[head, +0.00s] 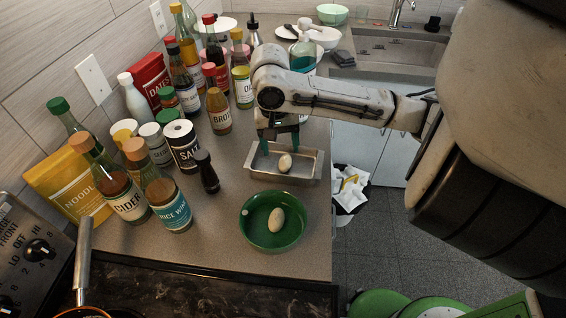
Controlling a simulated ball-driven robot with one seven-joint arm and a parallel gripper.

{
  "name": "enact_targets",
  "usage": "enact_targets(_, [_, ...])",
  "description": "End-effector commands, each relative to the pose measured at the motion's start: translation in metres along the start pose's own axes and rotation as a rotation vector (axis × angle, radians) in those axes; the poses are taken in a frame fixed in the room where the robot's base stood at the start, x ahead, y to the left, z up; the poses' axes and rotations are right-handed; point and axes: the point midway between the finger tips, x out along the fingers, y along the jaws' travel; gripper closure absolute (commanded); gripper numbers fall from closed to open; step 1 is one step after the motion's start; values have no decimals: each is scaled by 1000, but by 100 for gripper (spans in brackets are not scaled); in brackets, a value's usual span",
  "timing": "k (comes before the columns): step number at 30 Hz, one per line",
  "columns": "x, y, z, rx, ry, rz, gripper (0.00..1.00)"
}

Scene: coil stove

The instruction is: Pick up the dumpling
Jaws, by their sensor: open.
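Two pale oval pieces that look like dumplings show in the head view. One pale piece (285,163) lies in a shallow metal tray (252,172) on the counter. The other pale piece (276,220) lies in a round green bowl (250,236), nearer than the tray. I cannot tell for sure which of them is the dumpling. My gripper (280,147) points down over the back part of the tray, with its dark green fingers apart. It is just above and behind the piece in the tray, and nothing shows between the fingers.
Many bottles and jars crowd the counter's left side; a small dark bottle (206,172) stands nearest the tray. A pan handle (82,255) rises at the lower left by the stove. A sink (400,50) is at the back. The counter's right edge is close beside tray and bowl.

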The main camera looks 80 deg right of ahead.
Motion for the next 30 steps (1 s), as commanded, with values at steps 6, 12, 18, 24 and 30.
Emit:
enact_targets(6, [15, 3, 1, 2, -1, 3, 32])
enact_targets(12, [44, 6, 3, 1, 0, 2, 32])
enact_targets(18, [56, 5, 3, 0, 2, 1, 32])
enact_targets(24, [56, 5, 3, 0, 2, 0, 34])
enact_targets(30, [56, 5, 3, 0, 1, 0, 53])
